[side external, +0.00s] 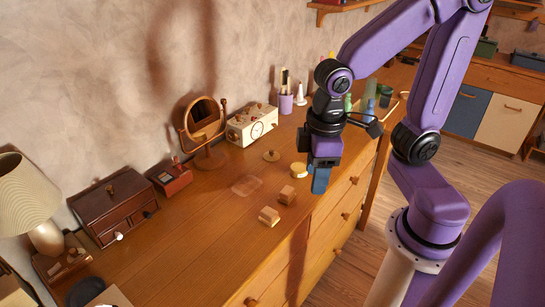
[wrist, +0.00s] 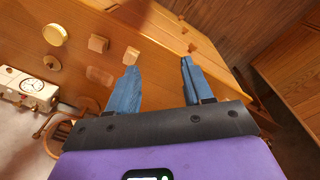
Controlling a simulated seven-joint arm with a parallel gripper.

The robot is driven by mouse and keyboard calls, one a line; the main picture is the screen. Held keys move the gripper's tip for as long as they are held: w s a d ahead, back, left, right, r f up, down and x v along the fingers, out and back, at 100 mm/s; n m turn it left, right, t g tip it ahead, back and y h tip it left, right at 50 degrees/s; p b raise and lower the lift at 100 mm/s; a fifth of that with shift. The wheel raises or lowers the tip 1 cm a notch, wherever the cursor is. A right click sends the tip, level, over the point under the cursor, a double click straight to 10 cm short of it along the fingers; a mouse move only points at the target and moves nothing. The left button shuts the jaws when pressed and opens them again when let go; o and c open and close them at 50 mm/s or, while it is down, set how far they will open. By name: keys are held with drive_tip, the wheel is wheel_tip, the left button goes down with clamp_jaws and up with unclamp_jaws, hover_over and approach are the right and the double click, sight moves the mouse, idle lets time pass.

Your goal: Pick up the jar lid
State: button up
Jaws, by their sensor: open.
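A small round wooden lid with a knob (side external: 271,155) lies on the dresser top; it also shows in the wrist view (wrist: 52,63). A pale yellow round lid-like disc (side external: 299,169) lies close by, and shows in the wrist view (wrist: 55,34). I cannot tell for sure which is the jar lid. My gripper (side external: 320,181) has blue fingers and is over the front part of the dresser, to the right of both discs. In the wrist view my gripper (wrist: 159,64) is open, with nothing between the fingers.
Two small wooden blocks (side external: 288,194) (side external: 269,215) and a clear flat piece (side external: 246,186) lie near the discs. A cream clock box (side external: 251,125), a mirror (side external: 203,122) and a purple pen cup (side external: 286,103) stand behind. The dresser's left middle is clear.

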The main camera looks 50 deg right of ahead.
drive_tip(key=w+d+f+m+h, duration=0.1)
drive_tip(key=w+d+m, duration=0.1)
drive_tip(key=w+m, duration=0.6)
drive_tip(key=w+d+f+m+h, duration=0.1)
drive_tip(key=w+m, duration=0.4)
drive_tip(key=w, duration=0.7)
drive_tip(key=m+h, duration=0.2)
drive_tip(key=m, duration=1.1)
hover_over(271, 150)
drive_tip(key=a, duration=0.3)
drive_tip(key=shift+g, duration=0.3)
drive_tip(key=f, duration=1.5)
drive_tip(key=shift+s+f, duration=0.2)
drive_tip(key=shift+s, duration=0.1)
drive_tip(key=shift+x, duration=3.2)
drive_tip(key=shift+w+d, duration=0.1)
drive_tip(key=shift+w, duration=0.1)
clamp_jaws()
